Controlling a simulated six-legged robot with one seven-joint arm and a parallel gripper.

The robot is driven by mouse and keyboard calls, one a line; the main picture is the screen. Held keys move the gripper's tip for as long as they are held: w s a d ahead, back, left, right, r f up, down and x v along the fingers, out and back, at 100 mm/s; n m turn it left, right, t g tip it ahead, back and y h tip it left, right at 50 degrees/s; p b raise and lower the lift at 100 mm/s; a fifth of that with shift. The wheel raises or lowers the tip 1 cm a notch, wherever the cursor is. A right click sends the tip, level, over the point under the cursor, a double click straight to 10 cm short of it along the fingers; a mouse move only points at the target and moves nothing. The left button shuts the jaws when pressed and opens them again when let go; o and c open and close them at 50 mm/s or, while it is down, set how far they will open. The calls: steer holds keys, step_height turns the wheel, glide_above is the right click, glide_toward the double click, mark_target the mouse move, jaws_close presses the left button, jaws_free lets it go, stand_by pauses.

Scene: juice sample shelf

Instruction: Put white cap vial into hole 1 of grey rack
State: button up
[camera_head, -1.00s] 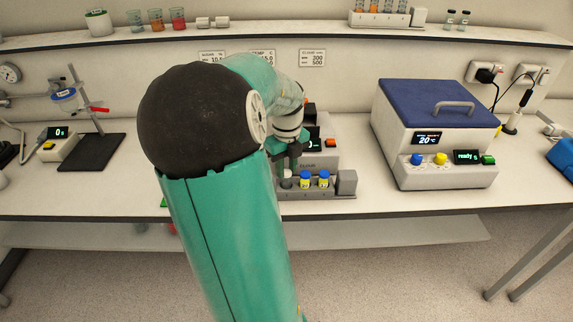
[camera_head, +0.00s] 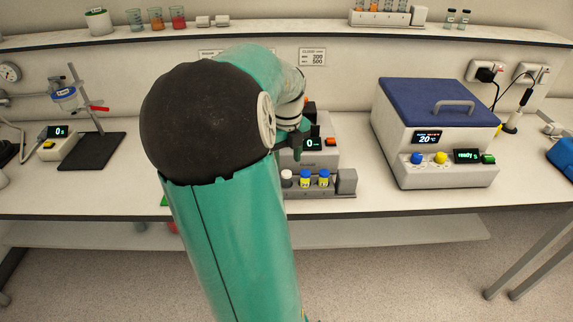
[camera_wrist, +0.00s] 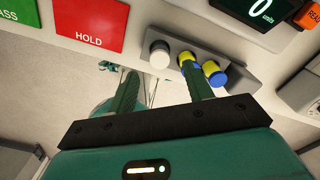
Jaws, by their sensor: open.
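The white cap vial (camera_head: 287,178) stands upright in the grey rack (camera_head: 316,193), at the left end of its row. In the wrist view the white cap (camera_wrist: 160,52) shows beside the blue-capped vials, seated in the rack (camera_wrist: 236,72). My gripper (camera_head: 296,152) is above and a little behind the rack, clear of the white cap. In the wrist view its two fingers (camera_wrist: 160,80) are spread with nothing between them. Hole numbers cannot be read.
Two vials with blue caps and yellow bands, one (camera_head: 305,179) and another (camera_head: 323,178), stand right of the white one. A device with a lit display (camera_head: 313,143) is behind the rack. A blue-lidded machine (camera_head: 435,130) stands right. A green and a red HOLD panel (camera_wrist: 92,22) show in the wrist view.

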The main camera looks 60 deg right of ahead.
mark_target(286, 173)
step_height(286, 173, up, 11)
steer(key=shift+f, duration=0.15)
steer(key=w+a+n+t, duration=0.1)
steer(key=w+a+n, duration=0.2)
steer(key=a+n, duration=0.35)
steer(key=w+a+f+n+t, duration=0.1)
steer(key=w+a+n, duration=0.3)
steer(key=a+n, duration=0.25)
steer(key=w+a+n+t, duration=0.1)
steer(key=w+a+n, duration=0.2)
steer(key=a+n, duration=0.35)
steer(key=s+a+f+n+t, duration=0.1)
steer(key=a+n, duration=1)
steer(key=s+a+f+n+t, duration=0.1)
steer(key=s+a+n, duration=0.1)
steer(key=a+n, duration=0.9)
steer(key=shift+a+f+t, duration=0.25)
steer(key=shift+a+t, duration=0.05)
steer(key=shift+a, duration=0.3)
steer(key=shift+n, duration=0.25)
steer(key=c, duration=0.3)
steer(key=shift+w+d, duration=0.1)
